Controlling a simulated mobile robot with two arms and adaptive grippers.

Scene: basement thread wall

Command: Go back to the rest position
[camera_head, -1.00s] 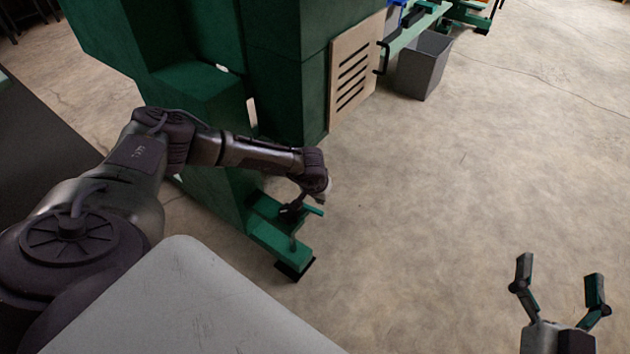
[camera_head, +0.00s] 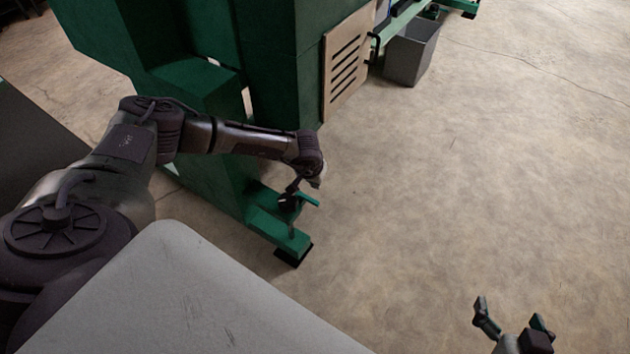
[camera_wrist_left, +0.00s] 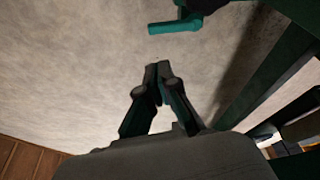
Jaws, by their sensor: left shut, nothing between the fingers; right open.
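My left arm reaches in from the left in the head view. Its gripper (camera_head: 293,188) hangs over the foot of the green machine, small and partly hidden by the wrist. In the left wrist view the fingertips of my left gripper (camera_wrist_left: 157,70) are together with nothing between them. A teal handle (camera_wrist_left: 174,27) lies beyond the tips, apart from them in that picture. My right gripper (camera_head: 512,312) is at the bottom right of the head view, open and empty above the bare floor. Its lower part is cut off by the frame edge.
The green machine (camera_head: 268,60) with a slotted beige panel (camera_head: 346,68) stands close to my left arm. Its foot (camera_head: 278,235) juts onto the floor. A grey bin (camera_head: 408,55) stands behind. The concrete floor (camera_head: 480,190) on the right is clear.

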